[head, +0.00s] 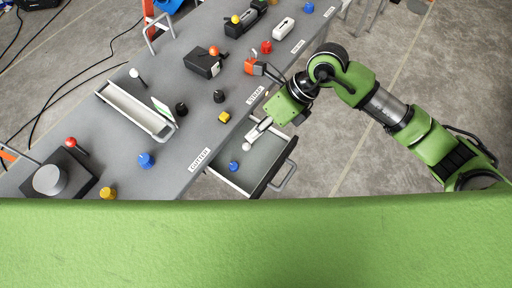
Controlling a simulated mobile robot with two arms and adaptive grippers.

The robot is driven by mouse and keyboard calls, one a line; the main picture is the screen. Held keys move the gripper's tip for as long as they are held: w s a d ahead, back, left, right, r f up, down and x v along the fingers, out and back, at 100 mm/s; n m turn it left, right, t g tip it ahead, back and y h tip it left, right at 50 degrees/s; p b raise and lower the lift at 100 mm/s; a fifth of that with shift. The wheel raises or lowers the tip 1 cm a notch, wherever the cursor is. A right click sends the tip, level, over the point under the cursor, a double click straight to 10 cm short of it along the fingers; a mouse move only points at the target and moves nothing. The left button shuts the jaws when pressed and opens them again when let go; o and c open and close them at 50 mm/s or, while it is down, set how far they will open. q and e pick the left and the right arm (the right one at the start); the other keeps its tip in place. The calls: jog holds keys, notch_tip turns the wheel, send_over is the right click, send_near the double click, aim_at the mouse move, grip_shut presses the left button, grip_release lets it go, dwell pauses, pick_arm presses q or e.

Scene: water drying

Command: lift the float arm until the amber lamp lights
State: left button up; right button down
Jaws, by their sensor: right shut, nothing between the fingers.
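My right gripper (256,133) reaches in from the right and is shut with nothing between its fingers, above the back part of an open drawer (267,178). A small white ball (247,147) shows just beyond its fingertips; I cannot tell whether they touch. No part is clearly recognisable as the float arm. A thin stem with a white ball (134,73) stands beside a long pale trough (135,108), far left of the gripper. I cannot tell which part is the amber lamp; an orange dome (213,50) tops a black box (204,64). My left gripper is out of view.
On the grey bench (185,100) stand a blue knob (146,160), a yellow block (224,117), black knobs and a red-ball lever (71,142) by a grey cylinder (50,180). A blue piece (233,166) lies in the drawer.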

jog(key=w+d+f+h, duration=0.1)
jog(key=d+f+h, duration=0.1)
jog(key=d, duration=0.2)
jog(key=p, duration=0.2)
send_near(251, 155)
jog(key=x, duration=0.5)
jog(key=shift+s, duration=0.1)
jog(key=shift+a+f, duration=0.2)
jog(key=shift+f, duration=0.5)
jog(key=shift+r+b, duration=0.2)
jog(key=shift+b, duration=0.2)
